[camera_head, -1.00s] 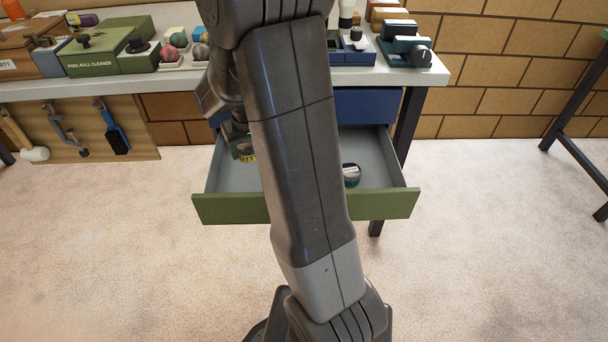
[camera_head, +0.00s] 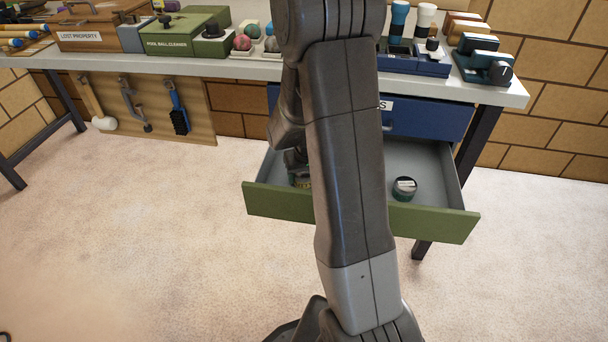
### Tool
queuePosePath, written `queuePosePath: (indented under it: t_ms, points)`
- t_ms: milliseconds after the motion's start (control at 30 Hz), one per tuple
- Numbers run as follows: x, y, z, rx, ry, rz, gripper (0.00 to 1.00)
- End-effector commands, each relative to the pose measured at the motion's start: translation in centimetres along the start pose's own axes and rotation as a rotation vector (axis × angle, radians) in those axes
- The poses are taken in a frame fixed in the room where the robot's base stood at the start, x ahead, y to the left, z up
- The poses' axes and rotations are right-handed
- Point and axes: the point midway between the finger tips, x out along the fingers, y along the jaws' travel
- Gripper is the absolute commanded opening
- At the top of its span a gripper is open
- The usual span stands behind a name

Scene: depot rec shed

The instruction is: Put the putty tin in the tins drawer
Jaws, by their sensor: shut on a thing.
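The putty tin (camera_head: 304,183) shows only as a small yellowish and dark piece beside my arm. My gripper (camera_head: 298,168) is shut on it, with the fingers mostly hidden by my arm. Both appear over or inside the left part of an open drawer with a green front (camera_head: 430,220) and grey interior. I cannot tell whether the tin touches the drawer floor. The blue panel above the drawer has a white label, of which only a final "S" shows.
Another round tin (camera_head: 404,188), dark green with a pale label, sits in the drawer's right part. The workbench (camera_head: 225,68) above carries a lost property box (camera_head: 98,35), a pool ball cleaner box (camera_head: 180,40) and other items. Tools hang on a board at left.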

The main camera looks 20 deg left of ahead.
Motion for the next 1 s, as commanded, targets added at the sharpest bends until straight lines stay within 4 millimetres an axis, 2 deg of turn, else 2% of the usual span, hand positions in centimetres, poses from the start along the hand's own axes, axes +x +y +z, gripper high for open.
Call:
queuePosePath:
  t_ms: [167,200,300,667,767,1000]
  points:
    - [0.3,0.0,0.1,0.000,0.000,0.000,0.30]
    - [0.3,0.0,0.1,0.000,-0.001,0.000,0.57]
    - [0.2,0.0,0.1,0.000,-0.001,0.000,0.77]
    - [-0.1,0.0,0.0,0.000,-0.001,0.000,0.77]
    - [-1.2,0.0,-0.1,0.000,0.001,0.000,0.77]
    - [-6.2,0.0,-0.1,0.000,0.003,0.000,0.77]
